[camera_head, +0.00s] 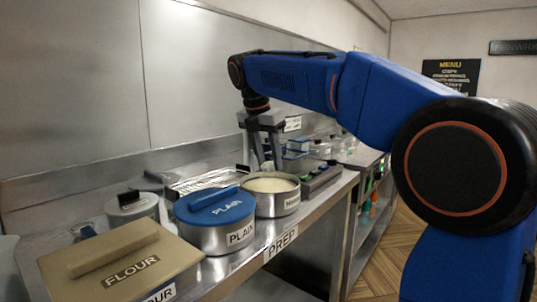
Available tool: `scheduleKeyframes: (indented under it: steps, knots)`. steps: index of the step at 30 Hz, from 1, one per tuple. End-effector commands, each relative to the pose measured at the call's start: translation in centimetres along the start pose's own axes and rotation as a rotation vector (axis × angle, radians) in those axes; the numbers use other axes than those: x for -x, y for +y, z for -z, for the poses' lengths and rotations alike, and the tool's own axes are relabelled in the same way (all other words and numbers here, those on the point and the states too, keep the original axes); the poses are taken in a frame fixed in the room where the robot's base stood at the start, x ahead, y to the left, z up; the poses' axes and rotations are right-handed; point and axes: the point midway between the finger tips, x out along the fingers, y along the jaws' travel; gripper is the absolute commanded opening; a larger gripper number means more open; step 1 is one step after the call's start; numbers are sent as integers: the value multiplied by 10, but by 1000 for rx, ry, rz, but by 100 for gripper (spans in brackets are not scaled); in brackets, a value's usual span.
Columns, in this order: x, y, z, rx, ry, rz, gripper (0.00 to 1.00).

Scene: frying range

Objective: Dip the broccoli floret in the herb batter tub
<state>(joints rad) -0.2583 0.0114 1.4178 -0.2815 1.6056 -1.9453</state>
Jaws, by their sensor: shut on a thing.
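My gripper (267,158) points down at the back edge of an open round metal tub (277,205) of pale cream batter. From this angle I cannot tell whether the tips are above the batter or behind the tub. No floret shows clearly elsewhere.
A blue-lidded PLAIN tub (213,207) stands left of the open tub, with a tan-lidded FLOUR box (118,262) nearer. A wire rack (205,181) lies behind. A dark tray (321,178) and clear containers stand to the right. The PREP counter edge runs in front.

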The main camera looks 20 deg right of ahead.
Motion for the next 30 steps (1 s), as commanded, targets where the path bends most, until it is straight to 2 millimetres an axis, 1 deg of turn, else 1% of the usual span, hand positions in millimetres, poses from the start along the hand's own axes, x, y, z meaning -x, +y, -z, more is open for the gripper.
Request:
scheduleKeyframes:
  steps: [3, 21, 30]
  knots:
    - [-12, 0, 4, 0, 1, 1, 27]
    - [-67, 0, 21, 0, 0, 0, 27]
    - [-88, 0, 27, 1, 0, 1, 27]
